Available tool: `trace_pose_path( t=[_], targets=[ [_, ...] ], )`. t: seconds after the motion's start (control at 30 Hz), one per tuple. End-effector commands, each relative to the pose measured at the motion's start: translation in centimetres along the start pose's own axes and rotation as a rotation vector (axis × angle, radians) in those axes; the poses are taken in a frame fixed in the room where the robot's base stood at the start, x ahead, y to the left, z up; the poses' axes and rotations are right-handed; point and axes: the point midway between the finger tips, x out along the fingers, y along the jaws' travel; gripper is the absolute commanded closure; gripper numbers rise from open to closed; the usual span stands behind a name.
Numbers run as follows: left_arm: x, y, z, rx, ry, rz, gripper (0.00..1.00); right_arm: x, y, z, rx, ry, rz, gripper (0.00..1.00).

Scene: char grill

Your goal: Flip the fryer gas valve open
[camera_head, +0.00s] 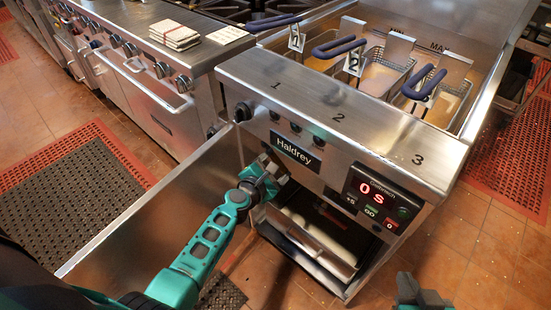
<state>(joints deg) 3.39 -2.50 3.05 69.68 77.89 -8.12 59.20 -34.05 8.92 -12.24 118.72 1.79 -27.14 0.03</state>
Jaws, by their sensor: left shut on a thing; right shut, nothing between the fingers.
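The fryer (330,105) stands in front of me with its lower cabinet door (160,210) swung open to the left. My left gripper (266,180) is at the upper left of the cabinet opening, just below the Haldrey nameplate (297,151). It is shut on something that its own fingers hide. I cannot make out the gas valve; it may be behind the gripper. My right gripper (410,290) shows only partly at the bottom edge, in front of the fryer and to its right. It is shut and empty, apart from the fryer.
Fry baskets (380,75) with dark blue handles sit above. A range (150,60) with knobs stands at the left. Tiled floor (480,250) is clear at the lower right.

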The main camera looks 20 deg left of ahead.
Motion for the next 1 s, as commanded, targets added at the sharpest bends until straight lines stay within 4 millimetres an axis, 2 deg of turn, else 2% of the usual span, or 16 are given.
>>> trace_pose_path(
  t=[0.03,0.1,0.33,0.5,1.0],
  targets=[
    [-0.4,0.4,0.9,-0.046,0.000,-0.022,0.80,-0.8,0.0,-1.3,0.000,0.010,0.004,1.00],
    [-0.5,0.5,1.3,-0.106,-0.001,-0.047,0.80,-1.1,0.2,-1.8,0.001,0.016,0.013,1.00],
    [-1.0,0.9,2.3,-0.295,0.001,-0.125,0.80,-2.5,1.6,-0.8,-0.003,-0.018,0.051,1.00],
    [-1.2,1.2,2.9,-0.412,0.000,-0.174,0.80,-3.3,2.3,-0.8,-0.009,-0.021,0.069,1.00],
    [-1.4,1.6,3.4,-0.578,0.000,-0.244,0.80,-4.3,2.1,-2.4,-0.008,-0.020,0.065,1.00]
  ],
)
